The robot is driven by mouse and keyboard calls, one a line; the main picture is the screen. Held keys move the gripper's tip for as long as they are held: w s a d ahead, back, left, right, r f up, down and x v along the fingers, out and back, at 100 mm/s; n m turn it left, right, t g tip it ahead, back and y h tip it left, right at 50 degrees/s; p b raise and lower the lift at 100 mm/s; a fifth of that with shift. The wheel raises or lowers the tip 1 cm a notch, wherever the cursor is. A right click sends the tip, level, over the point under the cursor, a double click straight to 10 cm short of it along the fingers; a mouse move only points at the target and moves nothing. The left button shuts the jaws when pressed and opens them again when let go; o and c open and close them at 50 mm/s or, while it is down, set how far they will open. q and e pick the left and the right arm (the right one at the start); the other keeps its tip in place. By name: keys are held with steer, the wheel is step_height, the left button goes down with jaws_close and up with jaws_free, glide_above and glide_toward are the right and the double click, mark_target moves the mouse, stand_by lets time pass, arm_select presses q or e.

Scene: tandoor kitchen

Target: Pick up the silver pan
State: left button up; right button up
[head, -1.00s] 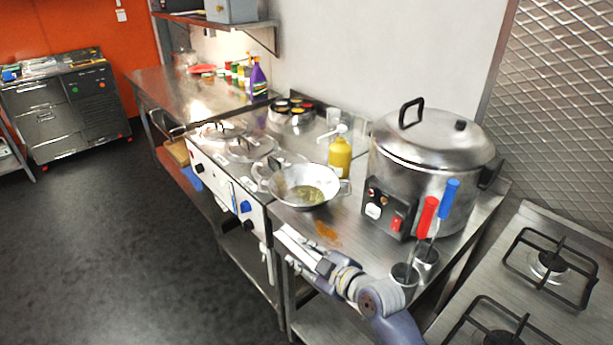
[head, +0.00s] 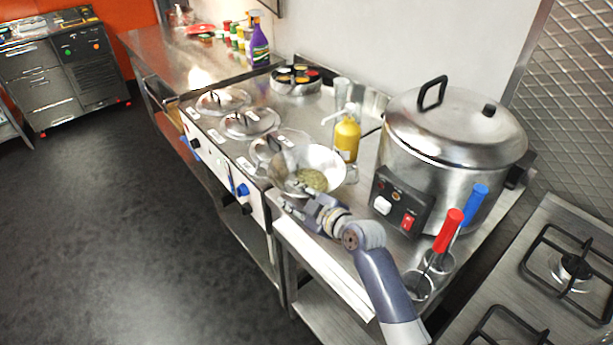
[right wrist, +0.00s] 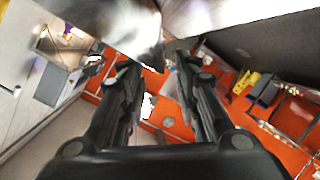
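The silver pan (head: 327,162) is a shallow round metal pan with greenish-yellow contents, at the near edge of the steel counter in the head view. In the right wrist view its shiny metal (right wrist: 135,25) appears to fill the top, just beyond the fingertips. My right gripper (head: 292,207) is at the pan's near lower rim. In the right wrist view its two fingers (right wrist: 155,62) stand apart, with a gap between them. Whether the fingers touch the pan is unclear. My left gripper is not in view.
A large steel cooker (head: 455,125) stands right of the pan, and a yellow bottle (head: 347,138) just behind it. Lidded wells (head: 248,122) lie to the left. Red-handled (head: 448,230) and blue-handled tools stand in cups near my arm. A gas stove (head: 560,290) is at the right.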

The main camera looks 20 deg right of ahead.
mark_target(278, 187)
steer(key=shift+x, duration=0.9)
steer(key=shift+p+x, duration=0.3)
steer(key=shift+x, duration=0.85)
steer(key=shift+w+a+f, duration=0.1)
steer(key=shift+w+a, duration=0.1)
steer(key=shift+w, duration=0.1)
steer(key=shift+w+f, duration=0.1)
steer(key=shift+w, duration=0.05)
steer(key=shift+c, duration=0.6)
jaws_close()
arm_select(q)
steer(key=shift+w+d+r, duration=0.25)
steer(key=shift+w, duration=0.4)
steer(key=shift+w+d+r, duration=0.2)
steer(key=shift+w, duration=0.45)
